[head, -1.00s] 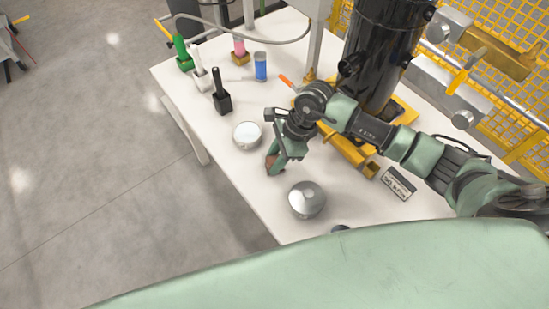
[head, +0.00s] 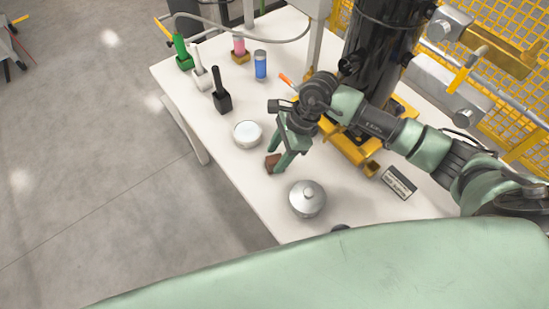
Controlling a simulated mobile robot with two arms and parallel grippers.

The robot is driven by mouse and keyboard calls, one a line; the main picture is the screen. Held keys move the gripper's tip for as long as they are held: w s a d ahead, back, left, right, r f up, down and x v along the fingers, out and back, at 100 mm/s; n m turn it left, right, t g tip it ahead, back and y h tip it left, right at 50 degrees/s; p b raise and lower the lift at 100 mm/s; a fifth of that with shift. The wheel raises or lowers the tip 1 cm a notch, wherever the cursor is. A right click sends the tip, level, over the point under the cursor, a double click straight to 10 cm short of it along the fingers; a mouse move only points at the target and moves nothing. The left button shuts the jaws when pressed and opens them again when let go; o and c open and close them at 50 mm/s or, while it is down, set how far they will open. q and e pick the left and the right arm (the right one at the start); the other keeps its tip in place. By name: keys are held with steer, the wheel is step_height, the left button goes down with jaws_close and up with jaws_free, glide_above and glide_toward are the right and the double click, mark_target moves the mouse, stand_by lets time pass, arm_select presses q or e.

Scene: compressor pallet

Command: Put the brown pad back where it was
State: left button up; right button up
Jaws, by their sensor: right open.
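The brown pad (head: 271,163) lies on the white table near its front left edge, between a round white-topped tin and a silver lidded pot. My right gripper (head: 279,161) is open, with its fingers pointing down at the pad. One finger partly covers the pad's right side. I cannot tell whether a finger still touches it. My left gripper is not in view.
The white-topped tin (head: 247,134) stands left of the pad and the silver pot (head: 307,198) stands below it. A black-handled brush (head: 221,92), a blue cylinder (head: 260,65) and a small label plate (head: 399,184) are on the table (head: 244,182). A black compressor tank (head: 382,50) stands behind.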

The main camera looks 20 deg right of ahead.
steer(key=b+v, duration=0.1)
steer(key=v, duration=0.9)
